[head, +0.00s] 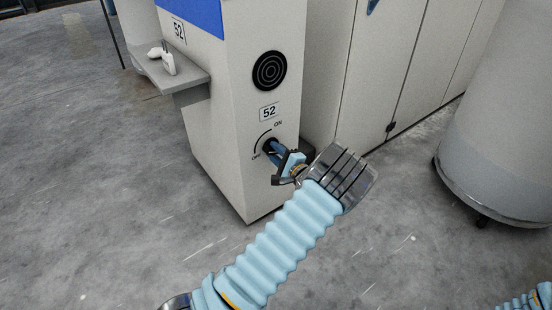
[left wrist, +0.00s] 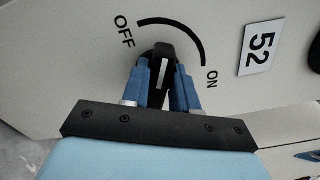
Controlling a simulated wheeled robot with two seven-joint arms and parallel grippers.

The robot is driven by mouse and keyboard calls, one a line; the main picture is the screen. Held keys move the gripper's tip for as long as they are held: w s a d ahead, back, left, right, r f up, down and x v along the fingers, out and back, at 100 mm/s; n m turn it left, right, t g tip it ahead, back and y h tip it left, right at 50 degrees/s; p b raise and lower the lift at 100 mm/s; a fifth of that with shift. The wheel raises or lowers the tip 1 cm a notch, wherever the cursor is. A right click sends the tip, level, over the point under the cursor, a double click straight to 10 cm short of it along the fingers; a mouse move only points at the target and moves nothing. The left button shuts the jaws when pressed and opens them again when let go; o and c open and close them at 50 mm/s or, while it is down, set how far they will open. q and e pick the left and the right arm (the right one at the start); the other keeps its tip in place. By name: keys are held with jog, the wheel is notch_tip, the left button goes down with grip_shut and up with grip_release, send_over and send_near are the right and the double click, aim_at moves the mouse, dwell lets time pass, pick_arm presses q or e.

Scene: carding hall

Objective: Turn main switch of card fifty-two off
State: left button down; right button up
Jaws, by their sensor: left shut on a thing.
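The main switch (left wrist: 163,58) is a black knob with a white line on the front of the cabinet numbered 52 (head: 228,110). A black arc runs between the OFF and ON marks. In the left wrist view the white line points up the picture, between the two marks and nearer the OFF end of the arc. My left gripper (head: 271,148) is shut on the knob, and its blue fingers (left wrist: 160,84) sit on either side of it. In the head view the fingers hide most of the knob. My right gripper is out of view.
A shelf (head: 185,80) with a white handheld device (head: 167,62) juts from the cabinet's left side. A round black grille (head: 270,70) is above the switch. A large grey drum (head: 505,130) on casters stands at right. The floor in front is clear.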

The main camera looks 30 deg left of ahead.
pick_arm(q)
jog(key=shift+f+n+b, duration=0.2)
jog(key=shift+n+b, duration=1)
jog(key=shift+b, duration=0.1)
jog(key=shift+f+n+b, duration=0.2)
jog(key=shift+n+b, duration=1)
jog(key=shift+b, duration=0.05)
jog(key=c, duration=1)
grip_release()
jog(key=shift+r, duration=0.1)
jog(key=shift+o, duration=0.2)
jog(key=p+v, duration=0.1)
jog(key=v, duration=1.3)
jog(key=shift+p, duration=0.4)
jog(key=shift+a, duration=0.1)
